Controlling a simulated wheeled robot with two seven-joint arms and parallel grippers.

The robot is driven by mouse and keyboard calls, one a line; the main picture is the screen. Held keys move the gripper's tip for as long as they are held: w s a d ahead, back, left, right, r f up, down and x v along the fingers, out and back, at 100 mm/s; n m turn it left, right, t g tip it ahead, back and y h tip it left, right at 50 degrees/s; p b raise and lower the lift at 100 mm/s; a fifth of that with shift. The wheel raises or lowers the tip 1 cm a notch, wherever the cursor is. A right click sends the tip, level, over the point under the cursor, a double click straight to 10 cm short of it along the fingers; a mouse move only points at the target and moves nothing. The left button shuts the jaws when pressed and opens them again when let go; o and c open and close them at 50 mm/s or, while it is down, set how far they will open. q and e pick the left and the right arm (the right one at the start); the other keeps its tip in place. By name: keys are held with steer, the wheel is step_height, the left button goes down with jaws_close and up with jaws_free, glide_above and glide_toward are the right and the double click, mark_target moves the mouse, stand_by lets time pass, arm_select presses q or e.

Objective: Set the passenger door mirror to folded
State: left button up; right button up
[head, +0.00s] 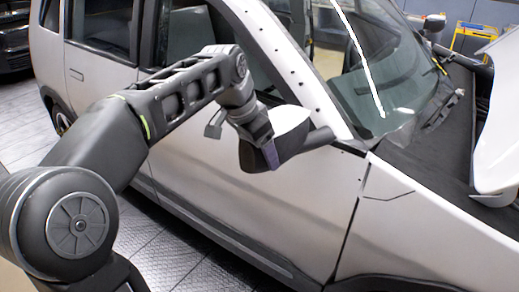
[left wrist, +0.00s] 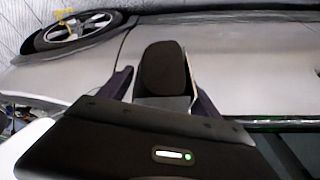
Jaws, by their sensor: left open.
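The near door mirror (head: 290,121) has a white cap and a black housing, and joins the silver door by a dark stalk at its right, near the windscreen pillar. My left gripper (head: 270,150) is at the mirror's left end; one purple-grey finger shows in front of the housing. In the left wrist view the dark, rounded mirror (left wrist: 165,70) stands between the two spread fingers of my left gripper (left wrist: 160,88). I cannot tell whether either finger touches it. The mirror's exact angle to the door is hard to judge. My right gripper is not in view.
The silver car door (head: 240,205) is shut, close behind the mirror. The far-side mirror (head: 434,22) shows across the windscreen. A raised white panel (head: 500,125) stands at the right over the dark front of the car. Tiled floor (head: 160,245) lies open beside the car.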

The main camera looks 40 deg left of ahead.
arm_select(q)
jaws_close()
stand_by(0.8)
